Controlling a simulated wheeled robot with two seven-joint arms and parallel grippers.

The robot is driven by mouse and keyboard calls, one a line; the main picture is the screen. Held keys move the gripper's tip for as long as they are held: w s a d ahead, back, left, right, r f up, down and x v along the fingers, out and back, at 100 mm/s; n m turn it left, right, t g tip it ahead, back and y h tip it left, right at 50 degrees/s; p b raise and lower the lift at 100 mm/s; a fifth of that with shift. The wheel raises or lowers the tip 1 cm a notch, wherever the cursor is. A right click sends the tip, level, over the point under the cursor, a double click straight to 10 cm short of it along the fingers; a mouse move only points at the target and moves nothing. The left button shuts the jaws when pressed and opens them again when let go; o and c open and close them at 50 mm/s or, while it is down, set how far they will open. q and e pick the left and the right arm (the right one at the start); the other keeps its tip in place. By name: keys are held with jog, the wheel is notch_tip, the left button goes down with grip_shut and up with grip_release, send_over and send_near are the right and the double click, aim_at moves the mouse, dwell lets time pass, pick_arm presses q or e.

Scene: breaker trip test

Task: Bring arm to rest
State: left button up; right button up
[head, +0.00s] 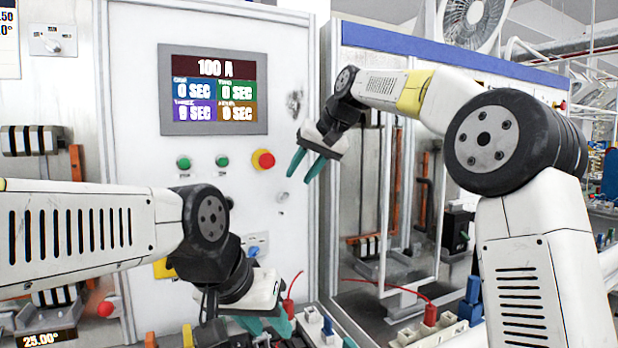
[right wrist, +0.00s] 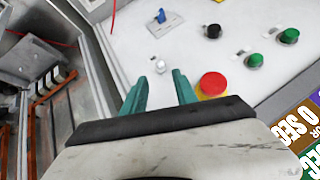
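My right gripper (head: 306,167) hangs in front of the right side of the white test panel (head: 140,110), its two teal fingers apart with nothing between them. The right wrist view also shows the gripper (right wrist: 158,90) open and empty, its fingers pointing toward the panel near the red button. My left gripper (head: 265,326) is low in the head view, pointing down at the bench in front of the panel. Its teal fingers are partly hidden and close to the bottom edge, so I cannot tell whether they hold anything.
The panel has a screen (head: 213,90) reading 100 A and 0 SEC, green buttons (head: 184,162), a red button (head: 263,160) and a blue switch (head: 254,250). A red lead (head: 400,287) crosses the bench near terminal blocks. An open metal-framed bay (head: 360,200) stands to the right.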

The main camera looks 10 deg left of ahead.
dwell(0.4)
jog(key=s+d+f+m+h, duration=0.1)
jog(key=s+d+f, duration=0.3)
jog(key=s+d, duration=0.35)
jog(key=s+d+f+m+t+h, duration=0.1)
jog(key=s+d+f+h, duration=0.15)
jog(key=s+d, duration=0.55)
jog(key=s+d+f+m, duration=0.1)
jog(key=s+d+f, duration=0.4)
jog(key=d, duration=0.4)
jog(key=s+d+f+h, duration=0.1)
jog(key=s+d+f, duration=0.3)
jog(key=s+f, duration=0.5)
jog(key=shift+s+m, duration=0.3)
jog(key=shift+s, duration=0.25)
jog(key=shift+r, duration=0.1)
